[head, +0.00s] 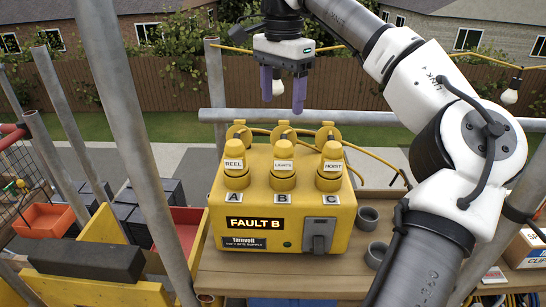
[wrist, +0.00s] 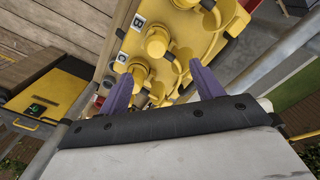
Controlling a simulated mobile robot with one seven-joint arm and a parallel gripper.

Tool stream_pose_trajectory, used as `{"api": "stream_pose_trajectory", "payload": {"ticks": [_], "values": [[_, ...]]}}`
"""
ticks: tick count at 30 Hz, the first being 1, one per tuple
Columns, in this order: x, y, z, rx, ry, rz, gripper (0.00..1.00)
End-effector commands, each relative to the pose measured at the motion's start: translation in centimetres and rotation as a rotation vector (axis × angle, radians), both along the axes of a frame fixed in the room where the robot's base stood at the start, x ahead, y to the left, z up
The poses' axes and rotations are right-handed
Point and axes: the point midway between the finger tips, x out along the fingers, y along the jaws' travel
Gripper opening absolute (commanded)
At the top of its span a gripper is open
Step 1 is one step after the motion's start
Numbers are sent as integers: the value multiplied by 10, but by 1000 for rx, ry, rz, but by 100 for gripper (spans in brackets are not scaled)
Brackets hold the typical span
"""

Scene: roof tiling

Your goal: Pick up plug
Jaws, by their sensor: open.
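Three yellow plugs stand upright in the yellow supply box (head: 229,205) in the head view: REEL (head: 235,172) at A, LIGHTS (head: 283,174) at B and HOIST (head: 330,172) at C. The box display reads FAULT B. My gripper (head: 282,103) is open and empty, above and behind the plugs, with its two purple fingers pointing down. In the wrist view my gripper (wrist: 160,72) spreads its fingers either side of the picture's middle. There the plug by label B (wrist: 157,42) and the plug by label C (wrist: 138,70) show beyond the fingers.
Yellow round caps (head: 326,133) and cables stand behind the plugs. The box sits on a wooden board (head: 228,276) with grey rings (head: 368,218) to its right. Scaffold poles (head: 118,110) rise at the left, and a rail (head: 380,118) runs behind the box. A bulb (head: 509,96) hangs at right.

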Motion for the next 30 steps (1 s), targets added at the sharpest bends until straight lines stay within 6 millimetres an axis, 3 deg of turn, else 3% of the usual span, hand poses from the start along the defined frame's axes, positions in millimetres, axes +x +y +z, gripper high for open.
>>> {"api": "stream_pose_trajectory", "payload": {"ticks": [12, 19, 30], "values": [[-1, -1, -72, 0, 3, 0, 66], [-1, -1, -88, 1, 2, 2, 66], [-4, -4, -133, 1, 1, 1, 66]]}}
